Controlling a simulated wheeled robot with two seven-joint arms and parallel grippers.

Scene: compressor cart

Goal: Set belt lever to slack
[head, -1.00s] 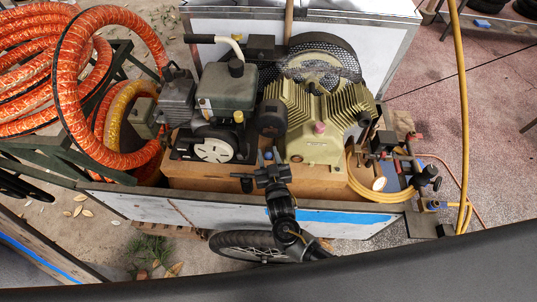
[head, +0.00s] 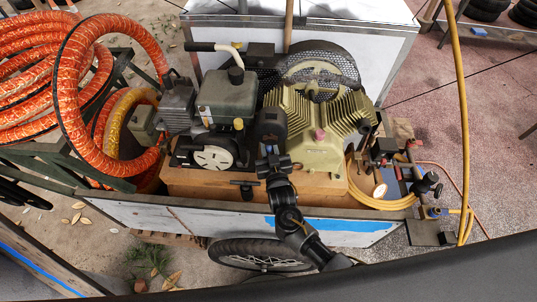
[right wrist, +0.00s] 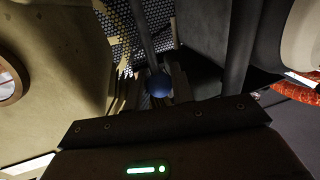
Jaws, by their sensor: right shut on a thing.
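The belt lever is a dark rod with a blue ball knob (right wrist: 159,85), seen in the right wrist view just beyond the edge of my gripper. It stands between the engine and the tan compressor (head: 318,130), in front of the perforated belt guard (head: 322,75). My right gripper (head: 270,152) reaches over the cart's near side to the gap between engine and compressor. It is shut on the belt lever; its fingers and the grip itself are mostly hidden. My left gripper is not in view.
The green-grey engine (head: 225,95) stands left of my gripper. A black T-handle (head: 245,186) sits on the wooden base in front. The white side panel (head: 165,215) runs below my arm. Orange hoses (head: 75,80) are at left, and a yellow hose (head: 464,120) hangs at right.

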